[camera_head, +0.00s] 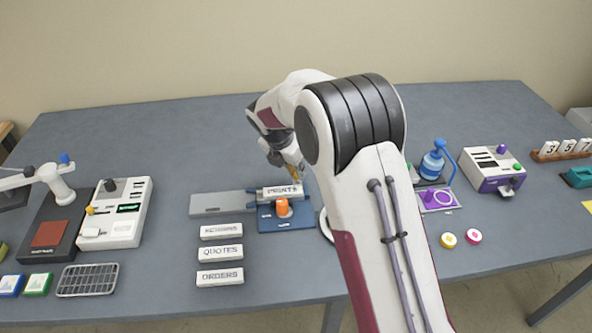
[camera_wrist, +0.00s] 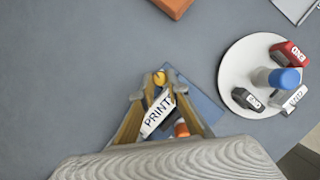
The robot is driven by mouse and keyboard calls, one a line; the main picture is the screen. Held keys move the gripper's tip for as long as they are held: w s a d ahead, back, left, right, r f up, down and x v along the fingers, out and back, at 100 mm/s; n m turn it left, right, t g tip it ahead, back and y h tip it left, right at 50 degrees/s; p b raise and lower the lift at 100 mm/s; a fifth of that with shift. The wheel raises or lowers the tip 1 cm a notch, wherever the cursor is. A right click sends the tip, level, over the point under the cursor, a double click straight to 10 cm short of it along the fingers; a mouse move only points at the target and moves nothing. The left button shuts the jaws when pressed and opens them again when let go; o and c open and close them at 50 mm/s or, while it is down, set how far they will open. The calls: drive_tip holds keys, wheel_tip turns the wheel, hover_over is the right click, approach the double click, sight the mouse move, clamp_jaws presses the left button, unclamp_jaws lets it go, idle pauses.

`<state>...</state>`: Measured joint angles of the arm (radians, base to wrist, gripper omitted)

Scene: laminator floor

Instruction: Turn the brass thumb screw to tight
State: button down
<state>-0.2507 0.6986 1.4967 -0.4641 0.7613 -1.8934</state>
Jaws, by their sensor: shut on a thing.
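The brass thumb screw (camera_wrist: 160,77) shows in the wrist view as a small round yellow head between the tips of my gripper (camera_wrist: 160,86). The two fingers are closed in on it from both sides. In the head view my gripper (camera_head: 293,172) points down just behind the white PRINT block (camera_head: 283,191), and I cannot make out the screw there. The PRINT block sits on a blue base (camera_head: 285,223) with an orange knob (camera_head: 283,207) in front of it. In the wrist view the PRINT block (camera_wrist: 157,113) lies between my fingers, below the screw. The screw's turn angle is not readable.
A grey plate (camera_head: 220,203) lies left of the base. KEYGUNS-like, QUOTES and ORDERS blocks (camera_head: 220,253) lie in front. A round white tray (camera_wrist: 232,81) with several small items stands close by. A blue bottle (camera_head: 432,165) stands to the right, beyond my arm.

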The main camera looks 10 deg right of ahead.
drive_tip(key=shift+w+m+g+h, duration=0.1)
drive_tip(key=shift+m+g+h, duration=0.25)
drive_tip(key=shift+m, duration=0.85)
drive_tip(key=c, duration=2)
unclamp_jaws()
drive_tip(key=shift+o, duration=0.2)
drive_tip(key=shift+a, duration=0.1)
drive_tip(key=shift+a+r, duration=0.15)
drive_tip(key=shift+r, duration=0.45)
drive_tip(key=shift+v, duration=1)
drive_tip(key=s+a, duration=0.2)
drive_tip(key=a, duration=0.1)
drive_tip(key=s+a, duration=0.5)
drive_tip(key=a, duration=0.1)
drive_tip(key=shift+s+a+f, duration=0.2)
drive_tip(key=shift+s+a, duration=0.05)
drive_tip(key=shift+s, duration=0.05)
